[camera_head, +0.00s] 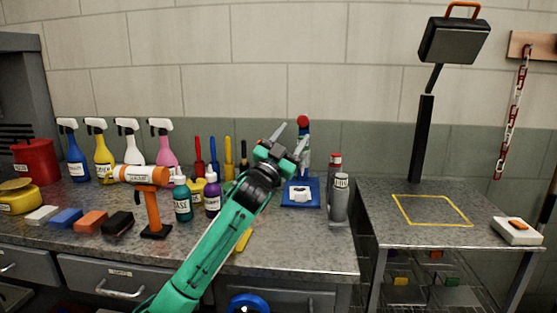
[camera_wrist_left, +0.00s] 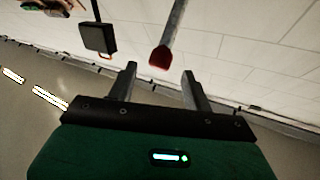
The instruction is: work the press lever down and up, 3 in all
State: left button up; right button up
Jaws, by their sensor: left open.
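The press stands on the workbench, with a blue base (camera_head: 312,192) and an upright lever topped by a red knob (camera_head: 303,120). My left gripper (camera_head: 290,139) is raised just left of and in front of the lever, and it hides part of the press. In the left wrist view, the red knob (camera_wrist_left: 159,58) and its grey rod lie beyond the fingertips, in line with the gap between them. The left gripper (camera_wrist_left: 160,72) is open with nothing between its fingers. My right gripper is in neither view.
Spray bottles (camera_head: 103,155) and an orange tool (camera_head: 150,195) stand left of my arm. Grey cans (camera_head: 339,198) stand close right of the press. Further right is a side table (camera_head: 385,200) with a yellow outlined square and a black post.

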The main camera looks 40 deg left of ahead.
pick_arm(q)
jog(key=v, duration=0.7)
jog(key=shift+s+f+b, duration=0.2)
jog(key=shift+b, duration=0.15)
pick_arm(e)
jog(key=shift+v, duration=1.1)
